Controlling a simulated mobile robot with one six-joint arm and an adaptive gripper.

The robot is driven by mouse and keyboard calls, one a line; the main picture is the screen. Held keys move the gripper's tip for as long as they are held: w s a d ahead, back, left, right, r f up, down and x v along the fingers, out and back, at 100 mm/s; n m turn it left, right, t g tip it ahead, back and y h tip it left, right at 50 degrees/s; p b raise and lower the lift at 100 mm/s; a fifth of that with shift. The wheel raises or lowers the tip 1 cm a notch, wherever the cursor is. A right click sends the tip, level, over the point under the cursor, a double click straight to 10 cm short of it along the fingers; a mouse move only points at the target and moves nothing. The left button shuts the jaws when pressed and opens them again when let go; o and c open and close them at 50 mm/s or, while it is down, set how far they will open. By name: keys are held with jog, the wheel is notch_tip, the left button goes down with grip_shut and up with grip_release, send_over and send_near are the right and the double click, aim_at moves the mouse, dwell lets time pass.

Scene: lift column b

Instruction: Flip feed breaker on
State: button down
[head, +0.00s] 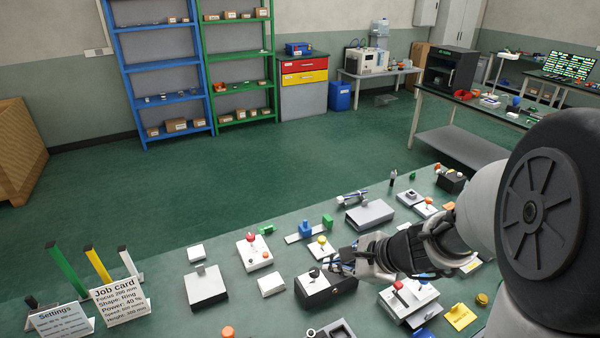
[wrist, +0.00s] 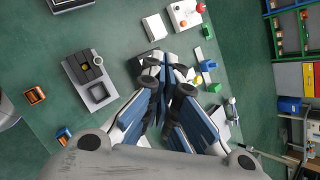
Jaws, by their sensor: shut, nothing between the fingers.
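My gripper (head: 340,264) is shut and empty above the bench. Its fingertips are just over or beside a box with a white top, dark sides and a small black knob or lever (head: 316,281). I cannot tell whether they touch it. In the wrist view the closed fingers (wrist: 165,66) hide most of what lies below. To the right in the head view is a white unit with a red-tipped lever (head: 408,299). No label reading feed breaker is legible, so I cannot tell which unit it is or how its switch is set.
The green bench (head: 245,318) holds several small units. A white box with a red button (head: 254,252) lies left of my gripper, with a grey box (head: 206,287) farther left. A job card (head: 120,300) stands at the front left. A yellow plate (head: 460,317) lies at the right.

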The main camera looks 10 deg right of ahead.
jog(key=w+d+f+m+h, duration=0.2)
jog(key=d+f+m, duration=0.9)
jog(key=f, duration=0.3)
jog(key=shift+w+d+f+m+t+h+b, duration=0.3)
jog(key=shift+d+f+t+h+b, duration=0.1)
jog(key=shift+d, duration=0.45)
jog(key=b+x, duration=0.3)
jog(key=x, duration=0.7)
jog(key=w, duration=0.1)
jog(key=w+r, duration=0.1)
jog(key=w+a, duration=0.1)
jog(key=shift+w+a+r, duration=0.1)
jog(key=shift+w+r, duration=0.1)
jog(key=shift+r, duration=0.2)
jog(key=shift+r+p, duration=0.15)
jog(key=shift+p, duration=0.35)
